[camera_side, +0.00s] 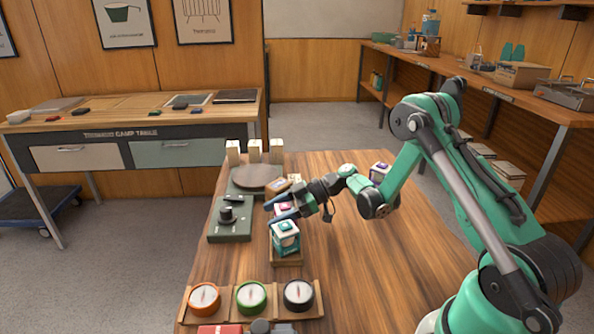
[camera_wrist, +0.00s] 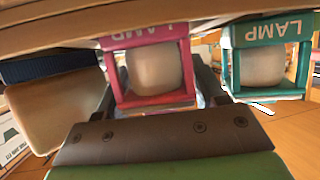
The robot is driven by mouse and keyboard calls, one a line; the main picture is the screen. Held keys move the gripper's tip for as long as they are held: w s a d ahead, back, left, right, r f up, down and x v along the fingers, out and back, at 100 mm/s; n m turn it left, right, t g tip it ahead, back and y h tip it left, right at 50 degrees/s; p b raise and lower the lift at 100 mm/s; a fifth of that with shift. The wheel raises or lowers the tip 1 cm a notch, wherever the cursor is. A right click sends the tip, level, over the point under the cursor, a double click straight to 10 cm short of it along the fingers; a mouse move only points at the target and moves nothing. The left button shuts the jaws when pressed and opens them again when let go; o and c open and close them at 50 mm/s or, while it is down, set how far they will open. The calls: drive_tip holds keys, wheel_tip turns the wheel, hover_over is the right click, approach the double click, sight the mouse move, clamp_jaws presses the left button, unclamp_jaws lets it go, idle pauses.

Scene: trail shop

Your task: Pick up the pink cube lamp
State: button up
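The pink cube lamp (camera_wrist: 150,98) shows in the wrist view as a pink frame around a pale globe, between my two fingers. In the side view its pink top (camera_side: 285,208) is partly hidden by my gripper (camera_side: 279,208). My gripper reaches in from the right at lamp height, its fingers spread on either side of the lamp. A narrow gap shows on the lamp's right in the wrist view; contact on the left is unclear. A teal cube lamp (camera_side: 286,238) stands just in front of it, and shows at right in the wrist view (camera_wrist: 262,68).
The lamps stand in a wooden tray (camera_side: 287,262). A dark green unit with a knob (camera_side: 229,216) is left of them. A rack with three round gauges (camera_side: 251,298) lies in front. A purple cube lamp (camera_side: 379,172) stands back right. The table's right middle is clear.

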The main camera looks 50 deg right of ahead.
clamp_jaws()
drive_tip(key=shift+r, duration=0.1)
